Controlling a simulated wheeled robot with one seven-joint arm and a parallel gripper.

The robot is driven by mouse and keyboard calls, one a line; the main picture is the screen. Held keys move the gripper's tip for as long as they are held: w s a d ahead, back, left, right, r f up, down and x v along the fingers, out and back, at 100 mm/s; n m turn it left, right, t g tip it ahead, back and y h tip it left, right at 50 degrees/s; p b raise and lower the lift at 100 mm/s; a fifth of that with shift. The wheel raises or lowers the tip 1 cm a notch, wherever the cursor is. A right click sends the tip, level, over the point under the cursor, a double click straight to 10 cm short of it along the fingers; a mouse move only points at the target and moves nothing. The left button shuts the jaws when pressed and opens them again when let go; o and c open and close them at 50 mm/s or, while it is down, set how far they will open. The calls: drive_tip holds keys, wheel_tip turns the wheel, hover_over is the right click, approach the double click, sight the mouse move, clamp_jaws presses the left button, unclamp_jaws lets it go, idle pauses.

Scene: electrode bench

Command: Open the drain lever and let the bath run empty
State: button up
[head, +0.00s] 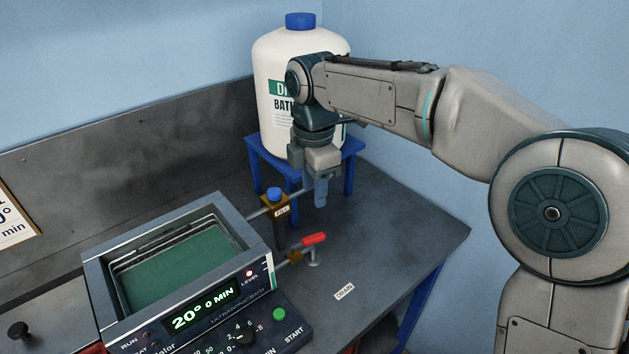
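The drain lever (314,239) has a red handle and sits on a brass valve at the right side of the ultrasonic bath (93,269). A short spout (314,258) hangs below the handle. The bath is open-topped, with a green surface inside; I cannot tell the liquid depth. Its display reads 20° 0 MIN, and a red light glows by LEVEL. My gripper (320,194) points down above and behind the red handle, apart from it. Its fingers are seen nearly edge-on, so their opening is unclear.
A white jug (272,60) with a blue cap stands on a blue stand (255,153) behind my gripper. A fill valve (274,208) with a blue knob is left of my gripper. A DRAIN label (344,291) lies on the bench (400,240), which is clear at right.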

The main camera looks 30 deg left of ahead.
drive_tip(key=shift+r, duration=0.6)
